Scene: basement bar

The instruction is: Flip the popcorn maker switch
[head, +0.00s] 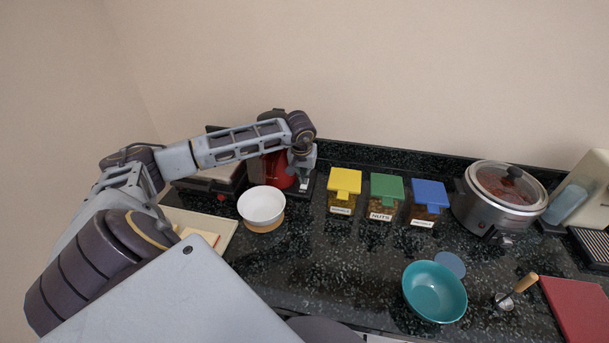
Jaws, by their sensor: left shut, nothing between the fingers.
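The red popcorn maker (279,172) stands at the back of the dark counter, left of the lidded jars. My left arm reaches in from the left and passes in front of its upper part. My left gripper (302,181) points down at the maker's right front side, shut with nothing held. The gripper covers part of the maker, so I cannot make out the switch or whether the fingers touch it. A white bowl (262,204) stands in front of the maker. My right gripper is not in view.
Jars with yellow (345,181), green (387,187) and blue (430,193) lids stand right of the gripper. A steel slow cooker (477,212) is farther right. A teal bowl (434,292) is near the front. The counter (330,265) between the bowls is clear.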

